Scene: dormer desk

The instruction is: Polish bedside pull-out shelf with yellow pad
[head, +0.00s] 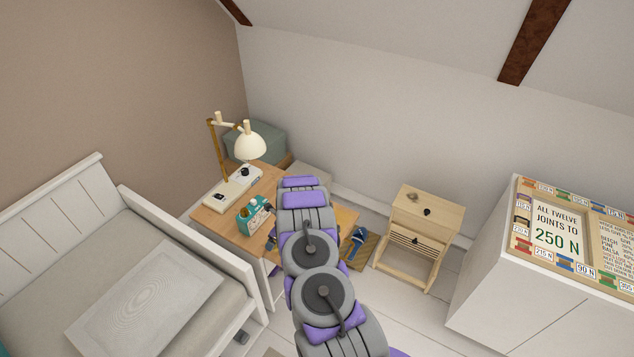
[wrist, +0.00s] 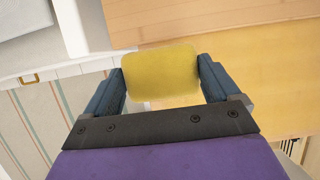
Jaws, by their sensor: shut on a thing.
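The yellow pad (wrist: 160,72) is held between the two blue fingers of my gripper (wrist: 162,80) in the wrist view. A yellowish wooden surface, which looks like the pull-out shelf (wrist: 265,80), lies to the right of the pad and below the paler bedside top (wrist: 205,22). The picture does not settle whether the pad touches it. In the head view my arm covers the pad and most of the shelf. A yellowish corner of the shelf (head: 347,219) shows right of my arm, beside the wooden bedside top (head: 212,222).
On the bedside top stand a lamp (head: 250,146) on a pale base and a teal box (head: 254,216). The bed (head: 120,255) is at left. A small wooden cabinet (head: 425,211) and a white cabinet (head: 500,275) stand right.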

